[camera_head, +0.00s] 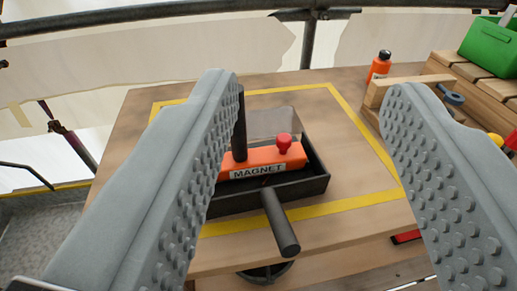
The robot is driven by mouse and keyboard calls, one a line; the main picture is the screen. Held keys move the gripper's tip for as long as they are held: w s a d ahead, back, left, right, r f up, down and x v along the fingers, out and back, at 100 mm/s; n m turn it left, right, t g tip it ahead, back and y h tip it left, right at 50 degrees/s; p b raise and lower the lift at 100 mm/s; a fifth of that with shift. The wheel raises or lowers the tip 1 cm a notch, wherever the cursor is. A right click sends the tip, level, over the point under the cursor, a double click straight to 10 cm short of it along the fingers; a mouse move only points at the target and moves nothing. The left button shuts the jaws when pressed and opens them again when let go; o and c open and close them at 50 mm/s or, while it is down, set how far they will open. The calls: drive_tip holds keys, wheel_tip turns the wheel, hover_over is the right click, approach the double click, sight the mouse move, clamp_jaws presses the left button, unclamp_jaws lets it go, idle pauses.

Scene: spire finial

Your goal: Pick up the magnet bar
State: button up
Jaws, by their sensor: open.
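The magnet bar (262,162) is an orange bar with a white "MAGNET" label and a red knob on top. It lies in a shallow black tray (313,184) on the wooden table, inside a yellow outlined area. My gripper (309,92) is open, its two grey studded fingers on either side of the view. The left finger covers the left part of the tray and possibly the bar's left end. The right finger is well to the right of the bar. Nothing is between the pads in their grasp.
A black handle (281,222) sticks out from the tray's front, and a dark upright post (239,130) stands at its left. At the right are an orange bottle (379,66), a wooden crate (476,80) and a green box (489,46). Bare tabletop lies right of the tray.

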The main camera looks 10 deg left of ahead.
drive_tip(key=shift+o, duration=0.4)
drive_tip(key=w+a+n+g, duration=0.35)
drive_tip(key=w+g, duration=0.55)
drive_tip(key=w, duration=0.3)
drive_tip(key=w+a+n+g, duration=0.2)
drive_tip(key=w+a+g, duration=0.3)
drive_tip(key=w+g, duration=0.5)
drive_tip(key=shift+t, duration=0.8)
drive_tip(key=f, duration=0.3)
drive_tip(key=w+f, duration=0.1)
drive_tip(key=f, duration=0.7)
drive_tip(key=shift+w, duration=0.3)
drive_tip(key=f, duration=0.6)
drive_tip(key=shift+w+d, duration=0.15)
drive_tip(key=shift+w, duration=0.15)
drive_tip(key=shift+c, duration=0.2)
clamp_jaws()
